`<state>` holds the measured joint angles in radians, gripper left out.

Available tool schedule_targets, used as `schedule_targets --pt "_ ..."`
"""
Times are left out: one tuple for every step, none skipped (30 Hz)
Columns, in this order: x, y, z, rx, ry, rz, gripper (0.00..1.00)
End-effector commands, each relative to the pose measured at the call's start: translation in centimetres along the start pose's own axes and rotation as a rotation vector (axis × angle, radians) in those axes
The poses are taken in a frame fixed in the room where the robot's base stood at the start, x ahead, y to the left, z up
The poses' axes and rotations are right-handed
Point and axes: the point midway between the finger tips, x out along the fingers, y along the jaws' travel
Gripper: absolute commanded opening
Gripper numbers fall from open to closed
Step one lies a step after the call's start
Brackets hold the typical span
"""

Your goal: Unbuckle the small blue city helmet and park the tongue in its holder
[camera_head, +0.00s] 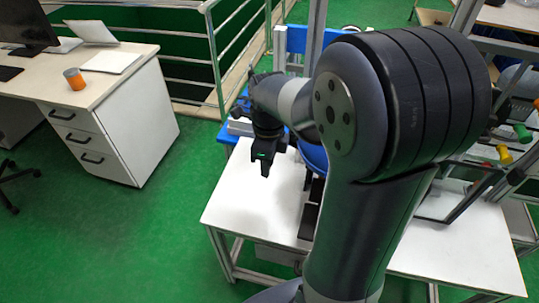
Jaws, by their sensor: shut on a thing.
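A blue rounded shape (311,153), seemingly the small city helmet, shows at the white table's back part. My arm hides most of it. My gripper (265,167) points down over the left part of the table, left of the blue shape and apart from it in the picture. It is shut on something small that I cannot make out. The strap, the buckle, its tongue and the tongue's holder cannot be told apart at this size or are hidden behind my arm.
The white table (248,207) is clear at its front left. Dark flat parts (311,210) lie beside my arm. A metal frame with coloured knobs (503,154) stands at the right. A desk (110,85) with an orange cup (75,79) stands left, across green floor.

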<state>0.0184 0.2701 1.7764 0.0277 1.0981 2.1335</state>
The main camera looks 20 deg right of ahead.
Motion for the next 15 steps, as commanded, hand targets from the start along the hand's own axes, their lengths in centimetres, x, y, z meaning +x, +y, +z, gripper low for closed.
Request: schedule_targets --pt "0.4 0.4 0.0 -0.001 0.000 0.000 0.12" --pt "0.5 0.5 0.0 0.000 0.000 0.000 0.12" --pt "0.6 0.7 0.0 0.000 0.000 0.000 0.12" --pt "0.6 0.7 0.0 0.000 0.000 0.000 0.12" --pt "0.6 0.8 -0.1 0.001 0.000 0.000 0.12" --pt "0.7 0.9 -0.1 0.001 0.000 0.000 0.12" --pt "0.7 0.9 -0.1 0.001 0.000 0.000 0.12" --pt "0.7 0.9 -0.1 0.001 0.000 0.001 0.12" --pt "0.7 1.0 -0.3 0.002 0.000 0.001 0.12" --pt "0.7 1.0 -0.4 0.002 0.000 0.001 0.12" --pt "0.8 1.1 -0.6 0.002 0.000 0.001 0.12" --pt "0.8 1.2 -0.9 0.002 0.000 0.000 0.12" --pt "0.8 1.3 -1.1 0.002 0.000 0.000 0.12" --pt "0.9 1.3 -1.3 0.002 0.000 0.000 0.12" --pt "1.0 1.5 -1.7 0.003 0.000 0.001 0.12"
